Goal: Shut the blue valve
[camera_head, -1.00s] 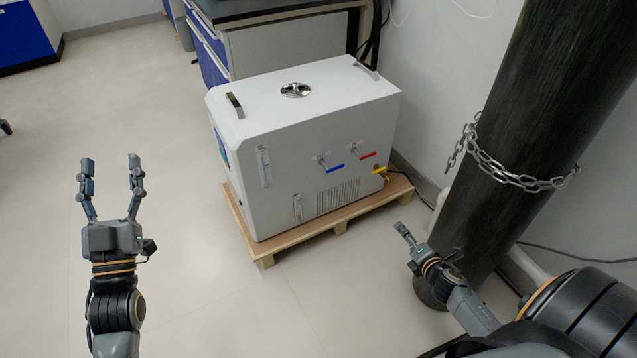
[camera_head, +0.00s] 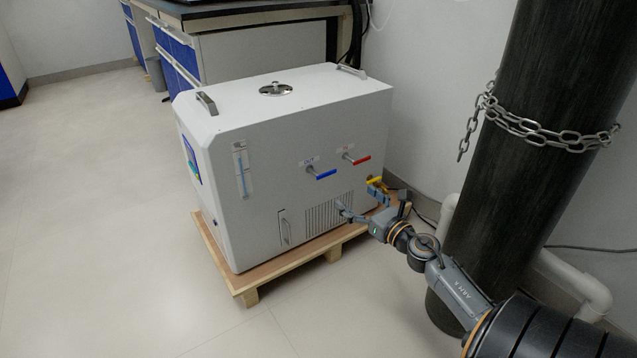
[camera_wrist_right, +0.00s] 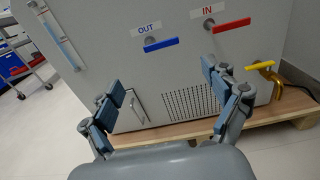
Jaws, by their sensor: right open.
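The blue valve (camera_head: 320,173) sticks out of the front panel of the white distiller (camera_head: 262,150), with its handle lying roughly level. In the right wrist view the blue valve (camera_wrist_right: 161,45) sits under an OUT label, beyond and above the gap between my fingers. My right gripper (camera_head: 358,204) is open and empty in front of the vent grille, below and to the right of the blue valve. Its spread fingers also show in the right wrist view (camera_wrist_right: 163,82). It appears apart from the blue valve. My left gripper is out of the head view.
A red valve (camera_head: 357,160) under an IN label and a yellow-handled tap (camera_head: 374,180) are to the right of the blue valve. The distiller stands on a wooden pallet (camera_head: 247,287). A dark chained cylinder (camera_head: 500,180) stands at right. The floor at left is clear.

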